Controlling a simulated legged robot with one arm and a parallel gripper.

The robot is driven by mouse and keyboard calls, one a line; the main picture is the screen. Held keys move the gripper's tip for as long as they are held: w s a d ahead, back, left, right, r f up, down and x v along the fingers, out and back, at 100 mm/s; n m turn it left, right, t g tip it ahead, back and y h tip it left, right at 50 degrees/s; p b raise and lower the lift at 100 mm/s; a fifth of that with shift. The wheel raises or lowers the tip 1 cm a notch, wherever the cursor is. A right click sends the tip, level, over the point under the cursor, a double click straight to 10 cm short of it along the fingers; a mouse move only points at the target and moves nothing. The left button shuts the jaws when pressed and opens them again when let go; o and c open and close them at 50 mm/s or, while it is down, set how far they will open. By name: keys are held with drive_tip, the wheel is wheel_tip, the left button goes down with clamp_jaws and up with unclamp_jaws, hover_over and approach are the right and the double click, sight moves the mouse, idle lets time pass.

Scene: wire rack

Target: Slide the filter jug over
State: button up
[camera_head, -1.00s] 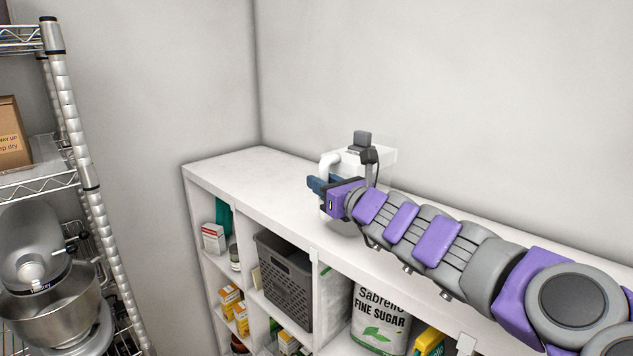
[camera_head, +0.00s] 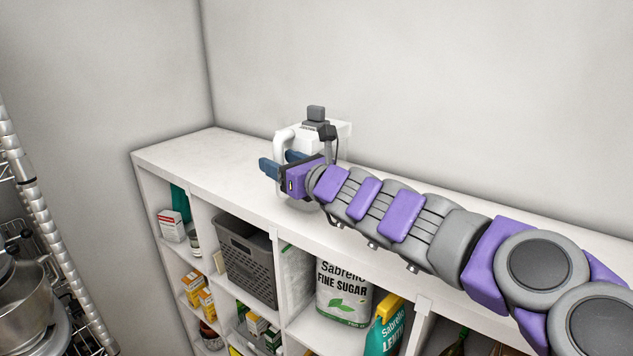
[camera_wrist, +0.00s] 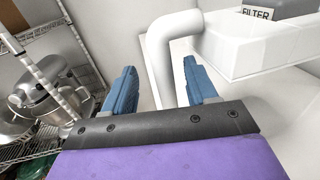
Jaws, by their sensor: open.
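The filter jug (camera_head: 340,130) is white and clear, with a white handle on its left side. It stands on the white shelf top (camera_head: 190,155), partly hidden behind my gripper. In the wrist view its body (camera_wrist: 275,50) is at the upper right, with a grey part marked FILTER, and its handle (camera_wrist: 161,65) curves down ahead of my fingers. My gripper (camera_head: 278,164) is open at the jug's handle side. In the wrist view the handle shows between the two blue fingertips (camera_wrist: 158,80); I cannot tell whether either finger touches it.
The shelf top is bare to the left of the jug. A wall rises behind it. Cubbies below hold a grey basket (camera_head: 248,260), a sugar bag (camera_head: 343,292) and boxes. A wire rack (camera_head: 40,210) with a stand mixer (camera_wrist: 48,85) stands at the left.

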drive_tip(key=p+v, duration=0.1)
drive_tip(key=v, duration=1.3)
drive_tip(key=shift+s, duration=0.4)
drive_tip(key=shift+f, duration=0.1)
drive_tip(key=s+a+f+n+g+b, duration=0.4)
drive_tip(key=s+a+f+n+g, duration=0.1)
drive_tip(key=s+f+n, duration=0.35)
drive_tip(key=s+a+f+n+g+b, duration=0.45)
drive_tip(key=s+f+n, duration=0.25)
drive_tip(key=f+n, duration=0.25)
drive_tip(key=s+d+f+n+g+h+b, duration=0.1)
drive_tip(key=s+d+f+n+h+b, duration=0.2)
drive_tip(key=f, duration=0.4)
drive_tip(key=s+d+f+n+g+h+b, duration=0.1)
drive_tip(key=s+f+n+g+h, duration=0.15)
drive_tip(key=s+f, duration=0.4)
drive_tip(key=s+d+f+n+g+h+b, duration=0.1)
drive_tip(key=s+d+f+n+h+b, duration=0.1)
drive_tip(key=d, duration=0.5)
drive_tip(key=s+d+f+n+g+h+b, duration=0.1)
drive_tip(key=s+d+f+n+h+b, duration=0.1)
drive_tip(key=s+d+f+h, duration=0.2)
drive_tip(key=s+d+f, duration=0.3)
drive_tip(key=d+f, duration=0.1)
drive_tip(key=f, duration=0.1)
drive_tip(key=shift+g, duration=0.3)
